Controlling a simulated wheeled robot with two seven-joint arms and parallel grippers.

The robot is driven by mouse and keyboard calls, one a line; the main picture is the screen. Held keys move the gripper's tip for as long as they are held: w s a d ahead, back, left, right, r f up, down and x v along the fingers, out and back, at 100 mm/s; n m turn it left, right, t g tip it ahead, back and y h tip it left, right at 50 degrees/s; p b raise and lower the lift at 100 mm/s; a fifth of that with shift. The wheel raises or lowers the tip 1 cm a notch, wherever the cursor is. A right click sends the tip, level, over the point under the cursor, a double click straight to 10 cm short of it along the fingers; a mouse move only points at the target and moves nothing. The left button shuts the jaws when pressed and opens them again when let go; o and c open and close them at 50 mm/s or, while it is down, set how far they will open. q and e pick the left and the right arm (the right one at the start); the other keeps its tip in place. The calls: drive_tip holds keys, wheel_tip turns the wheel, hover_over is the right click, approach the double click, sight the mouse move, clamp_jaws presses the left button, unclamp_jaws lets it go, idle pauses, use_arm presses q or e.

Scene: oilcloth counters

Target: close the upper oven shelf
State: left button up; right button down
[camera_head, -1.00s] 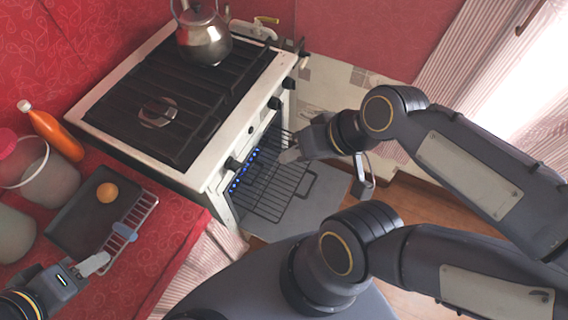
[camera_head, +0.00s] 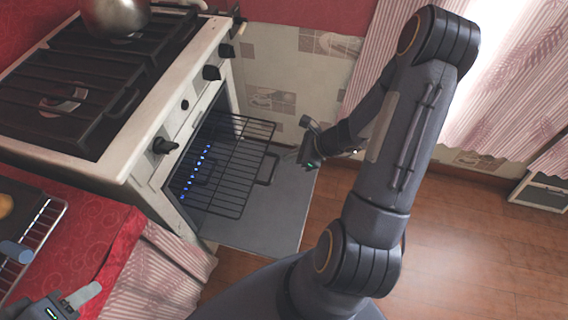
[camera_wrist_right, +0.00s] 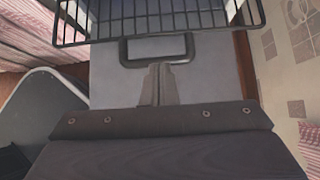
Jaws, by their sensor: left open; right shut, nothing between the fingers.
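The oven (camera_head: 150,135) has its door (camera_head: 265,225) folded down open. A black wire shelf (camera_head: 230,165) is slid out above the door, with a loop handle (camera_head: 268,168) on its front edge. The shelf also shows at the top of the right wrist view (camera_wrist_right: 150,20), with its handle (camera_wrist_right: 157,62) just ahead of the fingertips. My right gripper (camera_head: 295,156) is shut and empty, in front of the shelf near the handle; I cannot tell whether it touches. My left gripper (camera_head: 78,298) is open, low at the left by the red counter.
A kettle (camera_head: 115,15) stands on the hob (camera_head: 75,90). The red-covered counter (camera_head: 90,240) at the left holds a tray with a wire rack (camera_head: 35,240) and a round orange item (camera_head: 5,205). The wooden floor (camera_head: 450,240) at the right is open.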

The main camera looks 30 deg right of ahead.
sight(205, 151)
drive_tip(key=b+x, duration=0.2)
drive_tip(key=x, duration=0.6)
drive_tip(key=shift+w+a+f+b, duration=0.1)
drive_tip(key=shift+a+b, duration=0.05)
drive_tip(key=shift+b, duration=0.2)
drive_tip(key=shift+w+a+f, duration=0.2)
drive_tip(key=shift+w, duration=0.05)
drive_tip(key=w+a+b, duration=0.1)
drive_tip(key=w+a, duration=0.2)
drive_tip(key=w, duration=0.1)
drive_tip(key=w+a+b, duration=0.1)
drive_tip(key=w+a, duration=0.3)
drive_tip(key=shift+w+a+b, duration=0.25)
drive_tip(key=shift+b, duration=0.15)
drive_tip(key=w+a+p, duration=0.1)
drive_tip(key=w+a, duration=0.1)
drive_tip(key=w, duration=0.1)
drive_tip(key=w+a+p, duration=0.1)
drive_tip(key=w+a, duration=0.2)
drive_tip(key=shift+w+a+r, duration=0.1)
drive_tip(key=shift+w+a, duration=0.1)
drive_tip(key=shift+w, duration=0.05)
drive_tip(key=shift+w+a, duration=0.35)
drive_tip(key=shift+w, duration=0.1)
